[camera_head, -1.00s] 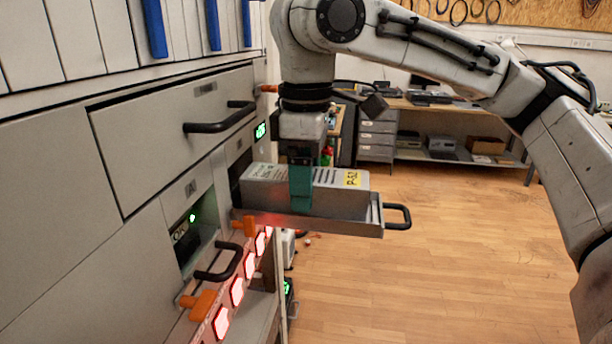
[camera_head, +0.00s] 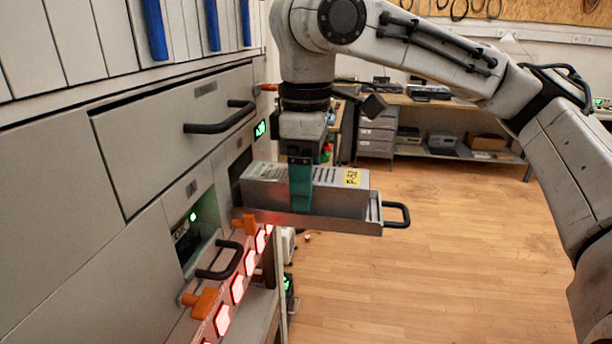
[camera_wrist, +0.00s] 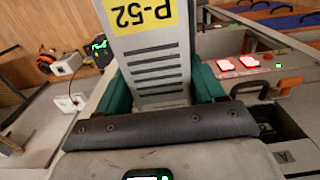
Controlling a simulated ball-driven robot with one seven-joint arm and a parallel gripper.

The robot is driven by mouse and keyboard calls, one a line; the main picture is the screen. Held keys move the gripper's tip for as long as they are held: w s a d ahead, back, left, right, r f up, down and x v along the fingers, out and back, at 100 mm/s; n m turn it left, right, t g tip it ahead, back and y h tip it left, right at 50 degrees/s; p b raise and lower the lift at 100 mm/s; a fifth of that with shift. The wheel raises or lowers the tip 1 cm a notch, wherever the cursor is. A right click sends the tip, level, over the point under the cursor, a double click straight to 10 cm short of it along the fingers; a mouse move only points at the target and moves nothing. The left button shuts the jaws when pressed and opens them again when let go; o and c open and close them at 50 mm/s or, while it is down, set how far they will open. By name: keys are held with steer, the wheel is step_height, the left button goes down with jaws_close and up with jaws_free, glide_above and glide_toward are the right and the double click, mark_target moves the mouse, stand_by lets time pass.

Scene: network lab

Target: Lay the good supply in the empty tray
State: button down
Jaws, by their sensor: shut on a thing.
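The supply is a grey metal box (camera_head: 335,182) with vent slots and a yellow P-52 label. In the head view it sits low within the tray (camera_head: 350,226), a shallow metal drawer with a black handle that sticks out from the cabinet. My gripper (camera_head: 301,192), with green fingers, points down and is shut across the box's sides. In the wrist view the box (camera_wrist: 155,65) lies between the two green fingers. The tray's near wall hides the box's bottom, so I cannot tell whether it touches the tray floor.
The grey cabinet (camera_head: 150,150) fills the left, with an open lower bay (camera_head: 188,238) showing a green light. Orange latches (camera_head: 200,303), a black handle (camera_head: 222,262) and red-lit panels (camera_head: 237,290) stand out below. Wooden floor (camera_head: 450,260) at right is clear.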

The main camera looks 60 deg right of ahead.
steer(key=shift+c, duration=0.2)
jaws_free()
step_height(320, 180, up, 11)
steer(key=shift+f+p, duration=0.1)
steer(key=shift+p, duration=0.25)
stand_by(0.3)
